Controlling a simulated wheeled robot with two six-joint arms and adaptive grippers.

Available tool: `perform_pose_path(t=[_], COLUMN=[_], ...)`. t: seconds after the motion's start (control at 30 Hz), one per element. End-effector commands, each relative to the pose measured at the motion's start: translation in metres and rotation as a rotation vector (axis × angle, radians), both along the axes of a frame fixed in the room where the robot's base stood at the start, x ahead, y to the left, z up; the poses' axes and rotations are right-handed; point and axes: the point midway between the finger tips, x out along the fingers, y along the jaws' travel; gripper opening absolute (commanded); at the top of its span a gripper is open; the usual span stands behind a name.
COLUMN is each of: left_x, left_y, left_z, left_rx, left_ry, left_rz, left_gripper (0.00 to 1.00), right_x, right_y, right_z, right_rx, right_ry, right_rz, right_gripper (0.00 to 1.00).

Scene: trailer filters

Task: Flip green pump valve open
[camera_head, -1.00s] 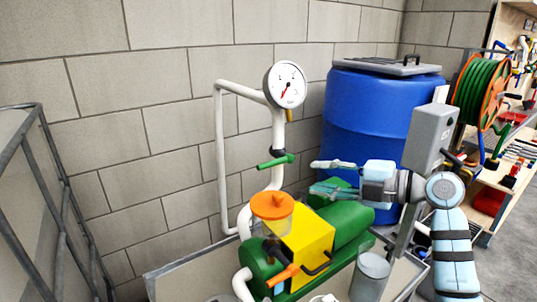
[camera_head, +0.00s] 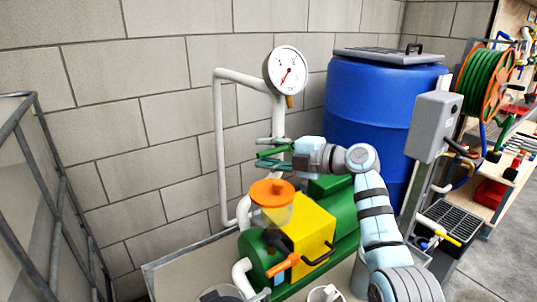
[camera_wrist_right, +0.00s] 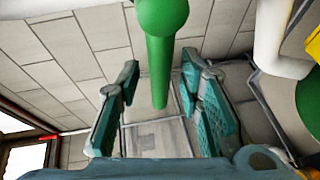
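The green valve handle (camera_head: 276,151) sits on the white pipe below the round gauge (camera_head: 287,69). In the right wrist view the green handle (camera_wrist_right: 160,75) points down between my fingers, with its rounded end at the top. My right gripper (camera_head: 262,152) is at the handle, reaching in from the right. In the right wrist view the right gripper (camera_wrist_right: 159,68) is open, with a finger on each side of the handle and gaps visible between. The handle's joint with the pipe is partly hidden by the gripper in the head view. My left gripper is not in view.
Below is the green pump (camera_head: 252,258) with a yellow box (camera_head: 312,236) and an orange-capped bowl (camera_head: 272,194). A blue barrel (camera_head: 365,105) and grey control box (camera_head: 433,125) stand to the right. A block wall is behind; a metal rail frame is at left.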

Motion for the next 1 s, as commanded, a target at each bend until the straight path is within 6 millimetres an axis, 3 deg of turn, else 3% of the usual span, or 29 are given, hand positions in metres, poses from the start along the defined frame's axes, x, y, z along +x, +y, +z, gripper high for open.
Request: perform_pose_path(t=[0.13,0.33,0.83,1.0], left_x=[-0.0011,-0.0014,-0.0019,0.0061], left_y=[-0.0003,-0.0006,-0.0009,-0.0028], left_z=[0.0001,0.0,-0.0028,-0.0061], left_rx=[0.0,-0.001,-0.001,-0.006], left_ry=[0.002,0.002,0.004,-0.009], left_rz=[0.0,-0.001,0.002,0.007], left_gripper=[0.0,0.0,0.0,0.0], right_x=[-0.0001,-0.0001,0.0,0.0003], right_y=[-0.0004,-0.0006,-0.001,-0.0016], right_z=[0.0003,0.0002,0.0011,0.0046], right_rx=[0.0,0.001,0.024,0.083], right_ry=[0.0,0.001,0.017,0.056], right_rz=[0.0,0.0,-0.001,-0.002], right_gripper=[0.3,0.0,0.0,0.0])
